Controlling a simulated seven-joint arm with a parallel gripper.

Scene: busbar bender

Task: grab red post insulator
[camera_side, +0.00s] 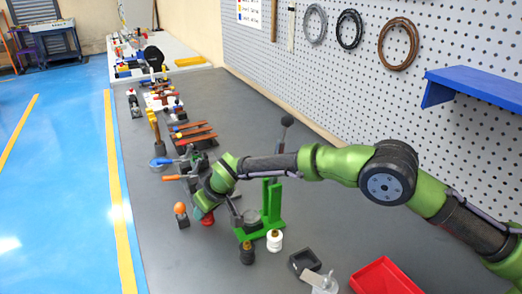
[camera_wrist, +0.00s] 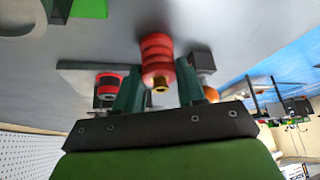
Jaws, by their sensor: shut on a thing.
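The red post insulator (camera_wrist: 157,50) is a ribbed red cylinder with a brass-coloured end, between my gripper's two dark green fingers (camera_wrist: 158,72) in the wrist view. My gripper is shut on it. In the side view, my gripper (camera_side: 203,203) points down at the left part of the bench, left of the green bender. A small part of the red insulator (camera_side: 207,219) shows at the fingertips; the arm hides most of it. I cannot tell whether it touches the bench.
A green bender (camera_side: 271,205) stands right of my gripper, with a white insulator (camera_side: 274,241) and a dark insulator (camera_side: 247,254) in front. An orange ball on a dark block (camera_side: 181,213) is close on the left. A red bin (camera_side: 384,278) lies front right. Tools crowd the bench behind.

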